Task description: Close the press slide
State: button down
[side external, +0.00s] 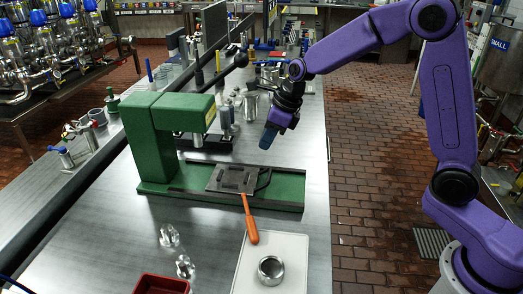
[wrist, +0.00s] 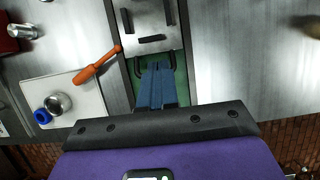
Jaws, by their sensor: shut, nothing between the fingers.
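The green press (side external: 150,140) stands on the steel bench, with its head over a green base (side external: 285,190). Its slide is a grey metal plate (side external: 228,178) with slots, lying on the base rails and out to the right of the column. A dark U-shaped handle (side external: 264,179) is on the slide's right end. In the wrist view the slide plate (wrist: 150,42) is at the top. The handle's bends (wrist: 138,66) show on both sides of my blue fingers. My gripper (side external: 266,143) is shut and empty, above the base's right part. I cannot tell whether the fingertips (wrist: 157,66) touch the handle.
An orange-handled tool (side external: 250,225) lies close in front of the slide, its far end near the plate. A white board (side external: 295,250) carries a metal ring (side external: 270,268). A red tray (side external: 160,285) is at the front. Bottles and metal parts stand behind the press.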

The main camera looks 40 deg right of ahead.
aim_at(234, 181)
jog(key=s, duration=0.1)
jog(key=s+a, duration=0.1)
jog(key=shift+s+f, duration=0.2)
jog(key=shift+s, duration=0.15)
jog(key=x, duration=1)
jog(key=shift+d, duration=0.1)
jog(key=shift+w+a, duration=1.65)
jog(key=shift+a, duration=0.15)
